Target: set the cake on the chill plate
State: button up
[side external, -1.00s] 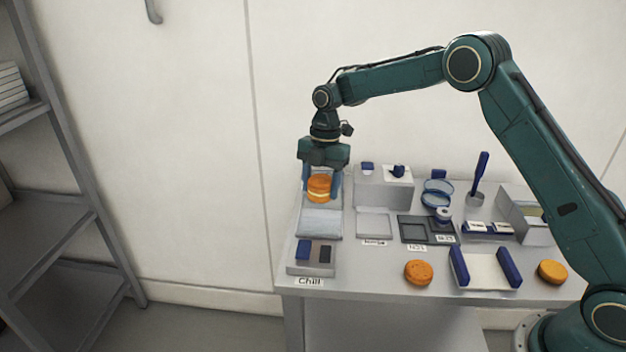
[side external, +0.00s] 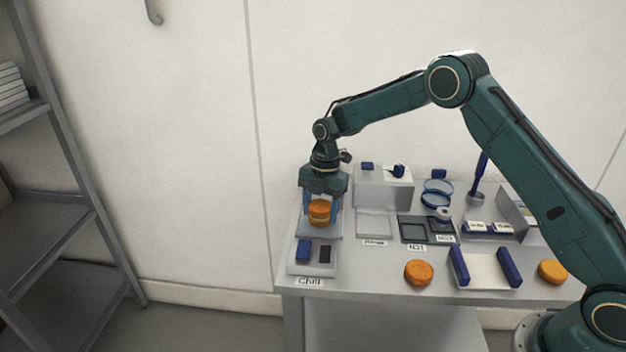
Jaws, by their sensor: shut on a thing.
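The cake (side external: 319,214), two orange-brown rounds with a pale filling between them, is level between the blue fingers of my gripper (side external: 320,208). My gripper is shut on it from above. The chill plate (side external: 321,232), a pale grey square, lies at the left of the bench behind the "Chill" label (side external: 309,282). The cake is over the plate, very low; I cannot tell whether its underside touches. The fingers and cake hide part of the plate's back.
A blue block (side external: 303,250) and a dark panel (side external: 325,254) sit in front of the plate. A grey box (side external: 383,188) stands close to the right. Single orange rounds (side external: 418,272) (side external: 552,271) lie near the front edge, either side of a blue-sided holder (side external: 486,270).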

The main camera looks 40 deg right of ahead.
aim_at(324, 201)
jog(key=shift+f, duration=0.25)
jog(key=shift+f, duration=0.15)
jog(key=o, duration=0.7)
jog(key=r, duration=0.4)
jog(key=d+r, duration=0.1)
jog(key=r, duration=0.6)
jog(key=shift+w+d+r, duration=0.3)
jog(key=shift+w+r, duration=0.05)
jog(key=shift+r, duration=0.25)
jog(key=shift+r, duration=0.1)
